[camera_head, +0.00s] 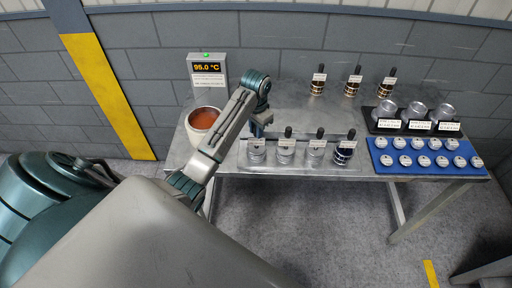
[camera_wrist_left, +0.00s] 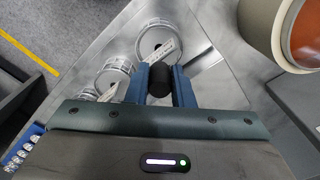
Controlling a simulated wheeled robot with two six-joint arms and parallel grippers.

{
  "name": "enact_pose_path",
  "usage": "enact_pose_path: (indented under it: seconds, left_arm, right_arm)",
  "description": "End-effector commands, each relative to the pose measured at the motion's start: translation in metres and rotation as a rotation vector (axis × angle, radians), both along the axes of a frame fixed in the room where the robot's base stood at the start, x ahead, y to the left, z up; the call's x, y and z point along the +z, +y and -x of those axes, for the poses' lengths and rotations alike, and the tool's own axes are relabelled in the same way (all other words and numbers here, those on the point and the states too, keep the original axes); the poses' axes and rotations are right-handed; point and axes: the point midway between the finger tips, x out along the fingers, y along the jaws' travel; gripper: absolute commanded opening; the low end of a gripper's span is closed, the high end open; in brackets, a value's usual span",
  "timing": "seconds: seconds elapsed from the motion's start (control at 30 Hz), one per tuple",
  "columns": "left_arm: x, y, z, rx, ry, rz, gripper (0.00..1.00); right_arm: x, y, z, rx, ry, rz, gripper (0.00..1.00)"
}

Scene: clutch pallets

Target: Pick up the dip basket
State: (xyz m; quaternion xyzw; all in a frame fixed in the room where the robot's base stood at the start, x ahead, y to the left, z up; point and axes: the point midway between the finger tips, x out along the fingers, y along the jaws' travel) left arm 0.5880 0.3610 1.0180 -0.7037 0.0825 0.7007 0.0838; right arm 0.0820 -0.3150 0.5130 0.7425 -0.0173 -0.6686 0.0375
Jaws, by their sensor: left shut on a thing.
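A row of metal dip baskets with black knobs and white labels stands on a grey tray (camera_head: 300,167) at the table's front. My left gripper (camera_head: 259,127) is over the leftmost dip basket (camera_head: 257,154). In the left wrist view my left gripper (camera_wrist_left: 160,84) is shut on that basket's black knob, with the round metal basket (camera_wrist_left: 150,42) just beyond the fingers. Its label partly hides its top. I cannot tell whether the basket is clear of the tray. My right gripper is not in view.
A pot of orange-brown liquid (camera_head: 203,119) stands left of my gripper, before a 95.0 °C display (camera_head: 207,73). Several black-knobbed dark containers (camera_head: 353,85) stand at the back. A blue tray (camera_head: 433,170) of round pieces and a black rack (camera_head: 376,127) are at right.

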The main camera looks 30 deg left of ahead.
Motion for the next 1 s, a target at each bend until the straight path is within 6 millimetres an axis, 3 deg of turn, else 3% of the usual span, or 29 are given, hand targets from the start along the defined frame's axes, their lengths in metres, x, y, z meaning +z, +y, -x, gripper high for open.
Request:
enact_pose_path:
  seconds: [0.53, 1.0]
  left_arm:
    - [-0.004, 0.000, 0.001, 0.001, 0.005, 0.001, 0.00]
    - [0.011, 0.005, -0.008, 0.002, -0.002, -0.001, 0.00]
  right_arm:
    - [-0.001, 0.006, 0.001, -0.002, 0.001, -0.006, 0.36]
    - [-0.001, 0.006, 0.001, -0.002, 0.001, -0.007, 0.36]
